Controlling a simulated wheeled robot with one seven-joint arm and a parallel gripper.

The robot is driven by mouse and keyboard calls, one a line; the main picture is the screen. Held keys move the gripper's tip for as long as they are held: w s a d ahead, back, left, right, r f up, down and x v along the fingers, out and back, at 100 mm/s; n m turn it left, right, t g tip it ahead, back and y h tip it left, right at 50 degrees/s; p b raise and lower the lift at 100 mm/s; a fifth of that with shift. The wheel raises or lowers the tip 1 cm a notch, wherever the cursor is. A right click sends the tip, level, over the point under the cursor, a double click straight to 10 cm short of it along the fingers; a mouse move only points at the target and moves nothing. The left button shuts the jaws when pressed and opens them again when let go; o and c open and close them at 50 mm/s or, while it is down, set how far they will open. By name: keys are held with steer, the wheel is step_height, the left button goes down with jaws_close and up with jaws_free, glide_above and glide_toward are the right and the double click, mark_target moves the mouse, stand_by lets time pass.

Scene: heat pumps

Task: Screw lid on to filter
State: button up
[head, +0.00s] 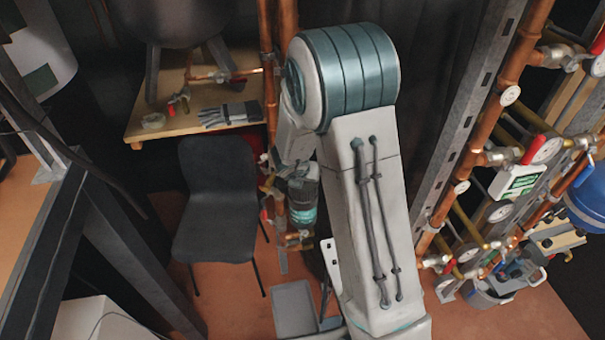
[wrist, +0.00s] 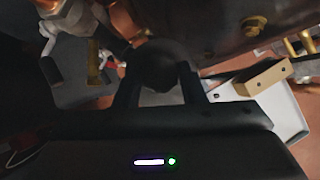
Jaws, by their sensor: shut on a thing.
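In the wrist view my gripper (wrist: 158,78) shows as two dark fingers shut on a dark rounded thing (wrist: 156,64), which looks like the lid. Its far side is in deep shadow. I cannot tell whether it touches the filter, which I cannot make out clearly in either view. In the head view my arm fills the middle and the gripper's fingers are hidden behind it, near the copper pipes beside the chair.
A tan block (wrist: 262,80) and a pale plate (wrist: 278,108) lie to the right. A black chair (head: 217,200), a wooden table (head: 150,122) with gloves (head: 230,114), and a grey tray (head: 293,308) stand around.

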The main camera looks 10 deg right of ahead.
steer(key=shift+w+r, duration=0.15)
steer(key=shift+r, duration=0.15)
steer(key=shift+a+m+p, duration=0.1)
steer(key=shift+m+p, duration=0.4)
steer(key=shift+p, duration=0.05)
steer(key=shift+w+m+g+h+p, duration=0.1)
steer(key=shift+m+g+h+p, duration=0.4)
steer(key=shift+m+h+p, duration=0.55)
steer(key=shift+m, duration=0.25)
steer(key=o, duration=1.2)
steer(key=shift+a+f, duration=0.1)
steer(key=shift+c, duration=0.2)
steer(key=shift+f, duration=0.1)
